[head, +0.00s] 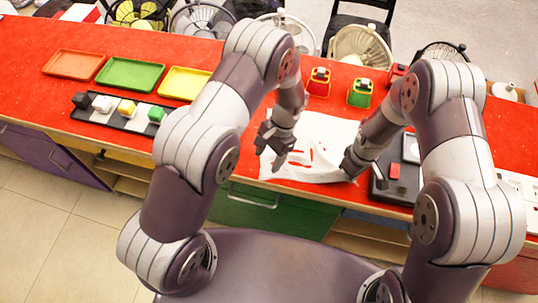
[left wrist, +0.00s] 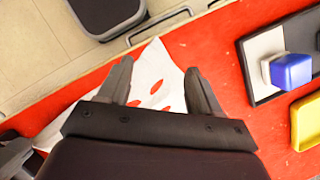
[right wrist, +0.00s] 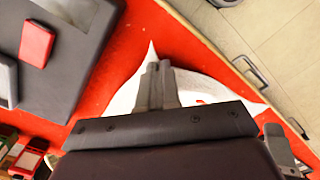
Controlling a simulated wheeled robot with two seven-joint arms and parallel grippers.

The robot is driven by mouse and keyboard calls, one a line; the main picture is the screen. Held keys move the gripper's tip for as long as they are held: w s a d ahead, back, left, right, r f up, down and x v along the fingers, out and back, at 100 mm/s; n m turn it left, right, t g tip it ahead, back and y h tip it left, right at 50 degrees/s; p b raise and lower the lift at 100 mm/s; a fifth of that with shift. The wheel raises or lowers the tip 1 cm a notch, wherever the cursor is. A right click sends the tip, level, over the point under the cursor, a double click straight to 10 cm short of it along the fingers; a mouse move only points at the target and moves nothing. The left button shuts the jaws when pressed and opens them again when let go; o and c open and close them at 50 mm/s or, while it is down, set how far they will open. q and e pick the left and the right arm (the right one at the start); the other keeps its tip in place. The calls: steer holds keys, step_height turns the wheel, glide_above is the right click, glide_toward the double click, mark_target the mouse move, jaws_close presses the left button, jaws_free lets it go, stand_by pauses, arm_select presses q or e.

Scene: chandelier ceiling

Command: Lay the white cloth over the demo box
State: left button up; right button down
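The white cloth (head: 318,145) lies rumpled on the red counter between my grippers, with red patches showing through its folds. It also shows in the left wrist view (left wrist: 152,68) and the right wrist view (right wrist: 125,98). My left gripper (head: 274,156) is above the cloth's left part, its fingers apart and empty in the left wrist view (left wrist: 159,74). My right gripper (head: 352,168) is at the cloth's right front corner; its fingers are together on the cloth in the right wrist view (right wrist: 157,78). I cannot tell which object is the demo box.
A dark board (head: 379,191) with a red block (head: 395,171) is right of the cloth. Red and green-yellow containers (head: 360,92) stand behind. Trays (head: 133,74) and a dark strip (head: 118,118) with several blocks are at left. The counter's front edge has drawers (head: 262,205) below.

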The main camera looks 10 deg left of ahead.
mark_target(266, 172)
arm_select(q)
steer(key=w+d+r, duration=0.2)
steer(key=w+r, duration=0.1)
steer(key=r, duration=0.1)
steer(key=x, duration=0.9)
steer(key=shift+s+a+f, duration=0.1)
steer(key=shift+s+f, duration=0.2)
steer(key=shift+c, duration=0.3)
jaws_close()
steer(key=shift+r, duration=2.5)
